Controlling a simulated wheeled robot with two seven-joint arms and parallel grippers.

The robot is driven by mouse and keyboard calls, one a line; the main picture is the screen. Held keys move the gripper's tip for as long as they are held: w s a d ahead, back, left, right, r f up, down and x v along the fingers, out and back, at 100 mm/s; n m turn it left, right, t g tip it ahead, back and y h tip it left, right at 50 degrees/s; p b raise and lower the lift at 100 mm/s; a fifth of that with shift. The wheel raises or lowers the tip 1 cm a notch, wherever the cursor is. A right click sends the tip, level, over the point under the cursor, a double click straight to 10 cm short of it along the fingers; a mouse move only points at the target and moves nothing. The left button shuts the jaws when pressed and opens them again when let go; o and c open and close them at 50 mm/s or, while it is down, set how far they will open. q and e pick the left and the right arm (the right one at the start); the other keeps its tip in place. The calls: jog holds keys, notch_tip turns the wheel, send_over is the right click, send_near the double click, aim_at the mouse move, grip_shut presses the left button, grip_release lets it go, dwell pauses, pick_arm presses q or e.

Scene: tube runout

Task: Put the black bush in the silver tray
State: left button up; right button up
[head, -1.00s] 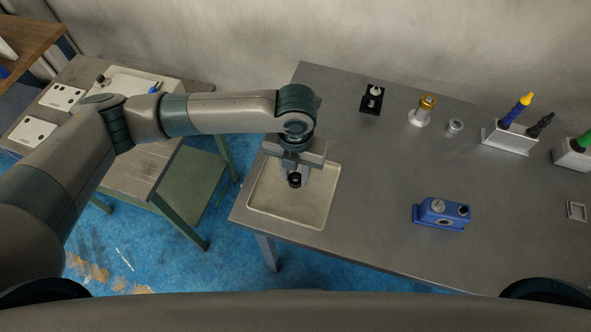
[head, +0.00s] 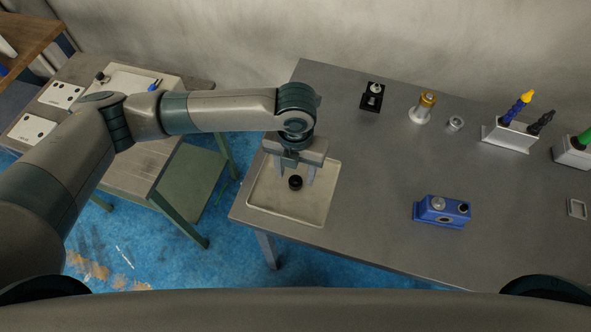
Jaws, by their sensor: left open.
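The black bush (head: 295,183) is a small dark ring. It appears to rest on the floor of a shallow cream-coloured tray (head: 318,214) at the left end of the grey table. My left gripper (head: 294,179) points down over this tray, with its two fingers spread apart and the bush between and just in front of them. I cannot tell whether a finger touches it. A small square silver tray (head: 570,209) lies at the right edge of the view, and it looks empty. My right gripper is not in view.
A blue block (head: 428,216) with round fittings stands mid-table. Behind it are a black holder (head: 367,102), a gold-topped piece (head: 424,108), a small silver ring (head: 455,124) and a white rack (head: 508,139) with coloured tubes. The table's middle is mostly clear.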

pick_arm(q)
jog(key=shift+r, duration=0.1)
jog(key=shift+r+p, duration=0.9)
jog(key=shift+p, duration=0.05)
notch_tip(320, 180, up, 5)
jog(key=p, duration=0.4)
